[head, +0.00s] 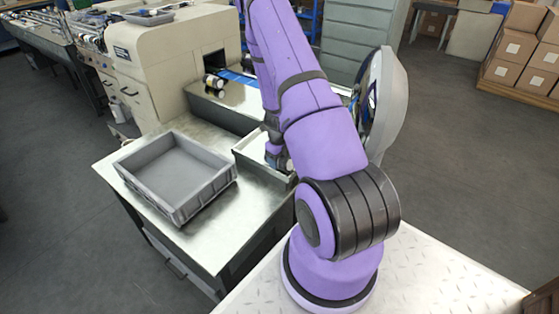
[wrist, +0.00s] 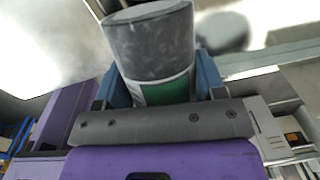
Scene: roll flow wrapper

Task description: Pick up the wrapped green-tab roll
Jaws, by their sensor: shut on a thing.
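In the wrist view a roll with a dark grey wrapped body and a green and white band (wrist: 150,45) stands between the two blue fingers of my gripper (wrist: 163,82). The fingers are shut on it, one on each side, around the green band. Its far side and lower part are hidden by the gripper. In the head view my gripper (head: 276,153) is low at the pale shallow tray (head: 250,158), largely behind my purple arm. The held roll cannot be made out there.
An empty grey crate (head: 175,178) stands on the metal table (head: 128,158), left of the pale tray. Behind are a beige wrapping machine (head: 160,62) and other rolls (head: 213,82) at its outlet by a blue belt. Cardboard boxes (head: 520,55) are stacked at the far right.

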